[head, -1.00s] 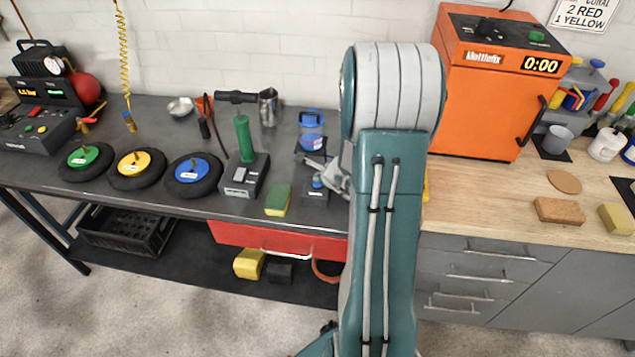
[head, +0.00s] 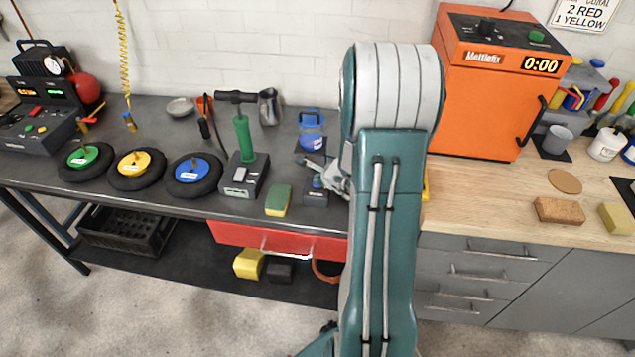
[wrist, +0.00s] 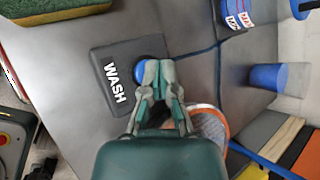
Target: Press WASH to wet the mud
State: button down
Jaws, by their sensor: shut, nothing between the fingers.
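The dark WASH box (wrist: 113,88), with white lettering and a blue button (wrist: 146,70), lies on the grey bench. In the head view the box (head: 315,198) is right of the green and yellow sponge. My gripper (wrist: 158,72) is shut and empty, its fingertips over the right edge of the blue button. I cannot tell whether they touch it. In the head view my gripper (head: 328,178) is partly hidden behind my arm. I cannot make out mud. A grey mesh thing with an orange rim (wrist: 212,125) shows partly behind my gripper.
The sponge (head: 278,200) lies close to the box. Three wheels with green, yellow and blue hubs (head: 194,172) lie further left. An orange oven (head: 490,90) stands right.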

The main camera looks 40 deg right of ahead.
jog(key=shift+r, duration=0.3)
jog(key=shift+r, duration=3)
